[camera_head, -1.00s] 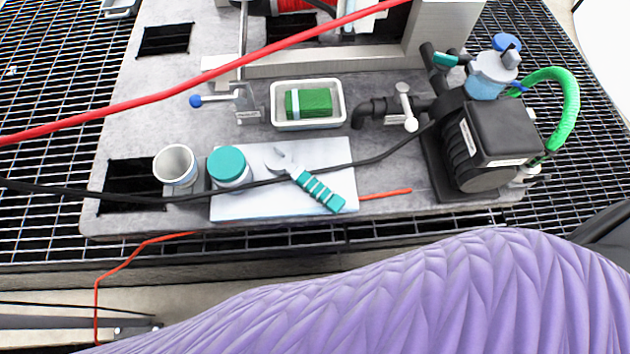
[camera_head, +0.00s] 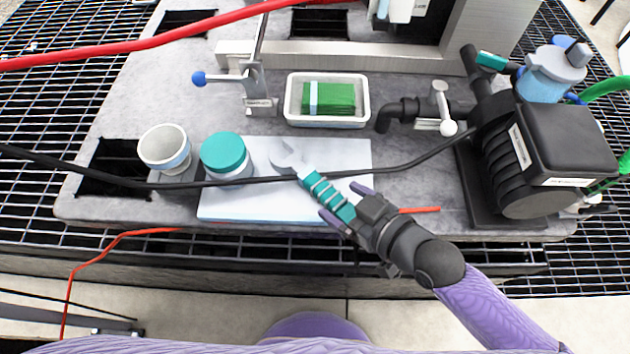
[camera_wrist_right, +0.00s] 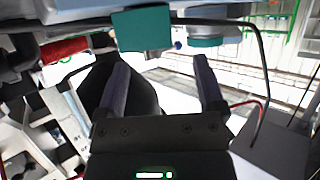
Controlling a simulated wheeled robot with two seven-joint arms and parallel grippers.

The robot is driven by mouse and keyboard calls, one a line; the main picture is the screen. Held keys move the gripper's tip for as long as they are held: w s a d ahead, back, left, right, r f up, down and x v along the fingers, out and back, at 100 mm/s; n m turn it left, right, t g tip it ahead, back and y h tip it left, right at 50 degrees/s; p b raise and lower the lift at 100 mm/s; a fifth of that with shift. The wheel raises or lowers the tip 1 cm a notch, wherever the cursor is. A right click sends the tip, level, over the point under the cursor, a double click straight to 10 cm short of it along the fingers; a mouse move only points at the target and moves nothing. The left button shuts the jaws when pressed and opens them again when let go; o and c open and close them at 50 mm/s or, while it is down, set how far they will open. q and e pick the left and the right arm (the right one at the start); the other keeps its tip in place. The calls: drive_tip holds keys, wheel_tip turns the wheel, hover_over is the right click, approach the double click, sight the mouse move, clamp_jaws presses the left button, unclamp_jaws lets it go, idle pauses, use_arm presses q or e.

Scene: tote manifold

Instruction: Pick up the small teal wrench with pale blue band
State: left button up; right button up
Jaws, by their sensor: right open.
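The wrench (camera_head: 318,187) has a grey open-ended head and a teal handle with pale bands. It lies on a white board (camera_head: 255,205), head toward the back left and handle toward the front right. My right gripper (camera_head: 345,204) is open at the handle's near end, with one purple finger showing on each side of it in the head view. In the right wrist view the open fingers (camera_wrist_right: 160,66) are empty between them, and a teal block that looks like the handle (camera_wrist_right: 142,28) shows beyond their tips. My left gripper is not in view.
A teal-lidded jar (camera_head: 224,153) and a white cup (camera_head: 165,148) stand to the left. A tray (camera_head: 328,121) with a green block is behind. A black pump (camera_head: 560,155) stands on the right.

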sight(323, 188)
drive_tip(key=b+x, duration=0.1)
drive_tip(key=x, duration=0.1)
drive_tip(key=b+x, duration=0.2)
drive_tip(key=x, duration=0.1)
drive_tip(key=shift+w+d+f, duration=0.1)
drive_tip(key=shift+d+f, duration=0.1)
drive_tip(key=shift+f, duration=0.1)
drive_tip(key=shift+w+a, duration=0.2)
drive_tip(key=shift+r, duration=0.15)
clamp_jaws()
